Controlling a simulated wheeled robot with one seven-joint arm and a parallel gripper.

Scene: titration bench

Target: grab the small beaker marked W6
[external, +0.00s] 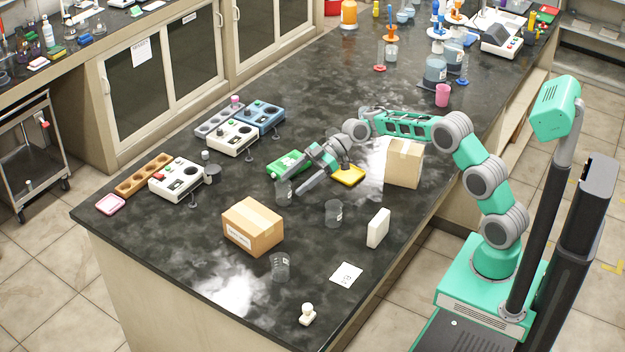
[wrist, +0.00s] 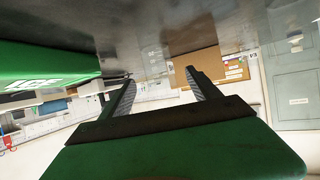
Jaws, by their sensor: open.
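Several small clear beakers stand on the dark bench in the external view: one beaker (external: 283,191) at my gripper, a second beaker (external: 333,214) to its right, and a third beaker (external: 280,267) near the front. Their markings are too small to read, so I cannot tell which is W6. My gripper (external: 286,179) is low over the bench, tilted down to the left, with the first beaker at its fingertips. In the wrist view my gripper (wrist: 160,76) is open, its fingers apart. A faint glassy shape with marks shows between them; I cannot tell whether the fingers touch it.
A green box (external: 287,163) lies just behind my gripper; it fills the upper left of the wrist view (wrist: 45,65). A yellow object (external: 348,175) and cardboard boxes (external: 253,226) (external: 404,163) stand close by. A white block (external: 378,228) is at right.

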